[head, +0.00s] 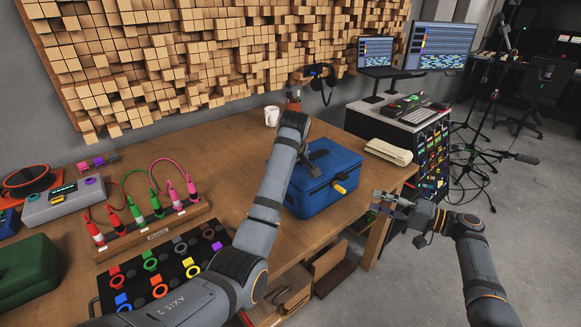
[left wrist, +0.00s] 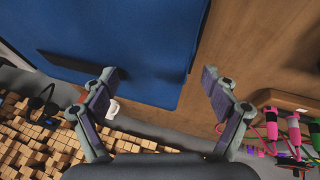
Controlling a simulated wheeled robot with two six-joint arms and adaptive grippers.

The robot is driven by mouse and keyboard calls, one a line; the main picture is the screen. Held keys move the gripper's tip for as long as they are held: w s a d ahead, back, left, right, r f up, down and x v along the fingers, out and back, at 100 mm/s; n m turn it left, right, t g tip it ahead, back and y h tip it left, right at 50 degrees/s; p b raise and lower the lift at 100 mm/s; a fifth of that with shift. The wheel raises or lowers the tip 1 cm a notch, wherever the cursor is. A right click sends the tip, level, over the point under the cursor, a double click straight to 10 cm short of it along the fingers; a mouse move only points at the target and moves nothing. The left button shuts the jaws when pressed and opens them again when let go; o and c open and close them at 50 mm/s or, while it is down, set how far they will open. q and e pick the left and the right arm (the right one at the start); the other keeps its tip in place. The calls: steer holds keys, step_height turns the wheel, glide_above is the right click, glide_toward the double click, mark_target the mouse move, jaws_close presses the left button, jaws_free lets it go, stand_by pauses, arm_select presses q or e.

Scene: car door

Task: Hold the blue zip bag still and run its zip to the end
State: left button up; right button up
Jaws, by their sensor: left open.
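The blue zip bag (head: 325,190) stands on the wooden table, with a dark handle strip on its top. A yellow pull (head: 340,189) shows at its front right upper edge. The bag also fills the upper left of the left wrist view (left wrist: 130,45). My left gripper (left wrist: 162,82) is open and empty beside one edge of the bag; my own arm mostly hides it in the head view. My right gripper (head: 373,202) is to the right of the bag, clear of it, past the table's edge. Its fingers look apart, with nothing between them.
A folded cloth (head: 389,151) lies right of the bag, and a white mug (head: 271,116) stands behind. A rack of coloured plugs (head: 150,228) and a board of coloured rings (head: 160,268) lie to the left. Open drawers (head: 330,268) stick out below the table's front.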

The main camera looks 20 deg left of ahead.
arm_select(q)
steer(key=shift+c, duration=0.2)
steer(key=c, duration=1)
steer(key=shift+s+f, duration=0.1)
steer(key=shift+s, duration=0.1)
steer(key=c, duration=0.7)
